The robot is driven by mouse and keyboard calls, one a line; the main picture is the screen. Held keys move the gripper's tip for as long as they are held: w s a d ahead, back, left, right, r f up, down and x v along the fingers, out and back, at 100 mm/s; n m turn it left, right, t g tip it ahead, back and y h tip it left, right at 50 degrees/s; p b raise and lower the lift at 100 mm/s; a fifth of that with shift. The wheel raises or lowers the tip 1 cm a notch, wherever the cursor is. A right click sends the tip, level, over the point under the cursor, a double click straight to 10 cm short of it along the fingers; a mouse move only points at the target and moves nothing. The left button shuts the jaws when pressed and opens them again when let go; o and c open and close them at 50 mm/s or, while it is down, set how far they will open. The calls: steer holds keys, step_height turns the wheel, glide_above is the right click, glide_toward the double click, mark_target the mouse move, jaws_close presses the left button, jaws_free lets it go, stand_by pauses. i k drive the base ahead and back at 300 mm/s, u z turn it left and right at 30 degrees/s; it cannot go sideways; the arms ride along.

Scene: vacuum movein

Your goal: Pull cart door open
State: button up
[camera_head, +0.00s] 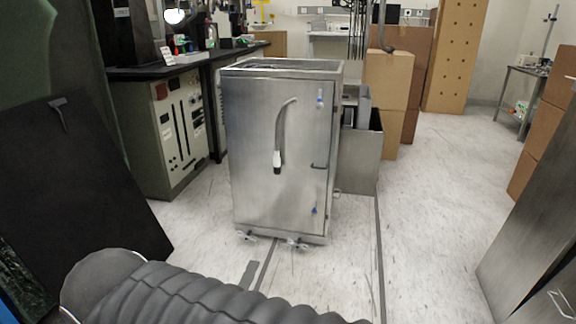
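A metal cart (334,148) stands upright on the floor in the middle of the head camera view. Its grey metal door (255,150) faces me and looks closed, flush with the front. A curved grey hose-like piece with a white lower end (277,160) shows against the door. A small dark handle (319,166) sits near the door's right edge. Small blue fittings (320,97) show above and below it on the right side. My gripper is not in view, so I cannot see where it is relative to the door.
A lab bench with a light control cabinet (175,135) stands behind left, with a dark panel (65,175) leaning nearer. Cardboard boxes (388,85) and a metal bin (358,160) stand behind right. A metal panel (540,235) is at far right.

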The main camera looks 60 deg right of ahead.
mark_target(275, 166)
steer(key=z, duration=0.2)
steer(key=i, duration=0.9)
steer(key=z, duration=1.25)
steer(key=i, duration=0.6)
steer(key=z, duration=0.7)
